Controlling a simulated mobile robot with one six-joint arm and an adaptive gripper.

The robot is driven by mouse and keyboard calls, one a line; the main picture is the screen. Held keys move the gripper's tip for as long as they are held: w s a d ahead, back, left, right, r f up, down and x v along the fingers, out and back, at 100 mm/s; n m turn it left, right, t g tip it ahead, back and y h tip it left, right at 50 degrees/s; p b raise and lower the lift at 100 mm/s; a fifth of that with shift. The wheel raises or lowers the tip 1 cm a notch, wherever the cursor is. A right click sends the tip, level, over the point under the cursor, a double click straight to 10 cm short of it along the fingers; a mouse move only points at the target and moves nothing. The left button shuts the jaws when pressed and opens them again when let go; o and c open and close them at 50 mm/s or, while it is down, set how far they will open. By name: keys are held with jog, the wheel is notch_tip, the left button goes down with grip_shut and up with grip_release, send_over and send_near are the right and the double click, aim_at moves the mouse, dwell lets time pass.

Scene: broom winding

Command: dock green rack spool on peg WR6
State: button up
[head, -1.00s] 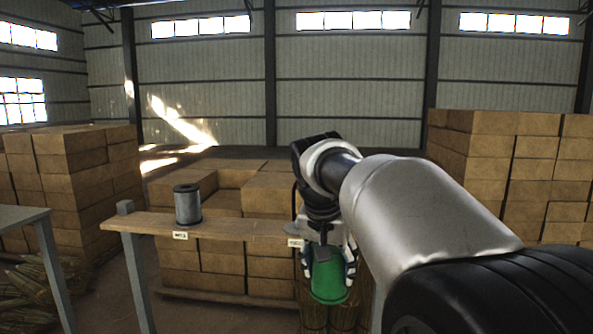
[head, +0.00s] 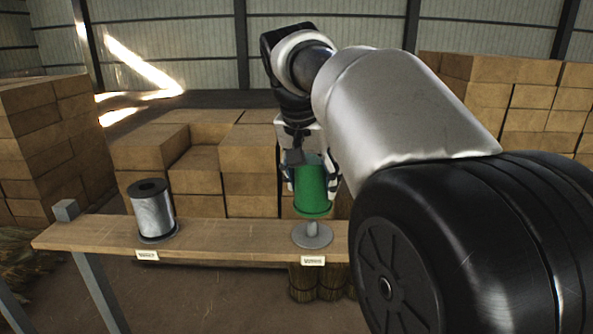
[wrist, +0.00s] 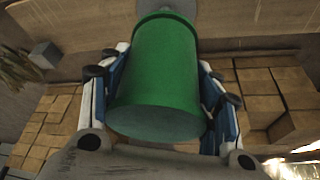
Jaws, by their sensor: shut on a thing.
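The green spool (head: 313,190) is held upright between the fingers of my gripper (head: 311,183), which is shut on it. It also fills the middle of the wrist view (wrist: 160,75), with a finger on each side. In the head view the spool is right over a grey peg (head: 312,235) with a round base on the wooden rack board. A short piece of the peg's post shows below the spool; whether its top is inside the spool is hidden. A white label (head: 313,261) sits below this peg, too small to read surely.
A grey spool (head: 153,211) stands on the left part of the rack board (head: 225,238), above another label (head: 147,255). The board between the two spools is bare. Stacked boxes (head: 200,180) stand behind the rack. Brown bundles (head: 318,282) are below it.

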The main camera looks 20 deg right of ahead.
aim_at(308, 179)
jog(key=shift+s+f+b, duration=0.35)
jog(key=shift+s+f, duration=0.1)
jog(key=shift+f, duration=0.1)
jog(key=f+b, duration=0.2)
jog(key=f, duration=0.1)
jog(key=shift+w, duration=0.3)
jog(key=shift+s+f+b, duration=0.1)
jog(key=shift+f+b, duration=0.55)
jog(key=shift+f+b, duration=0.3)
jog(key=shift+f, duration=0.3)
dwell(0.5)
jog(key=o, duration=1)
jog(key=shift+c, duration=0.2)
jog(key=shift+p+v, duration=2.05)
jog(key=shift+v, duration=0.85)
jog(key=shift+p+v, duration=0.4)
jog(key=shift+v, duration=2.3)
jog(key=shift+f, duration=0.1)
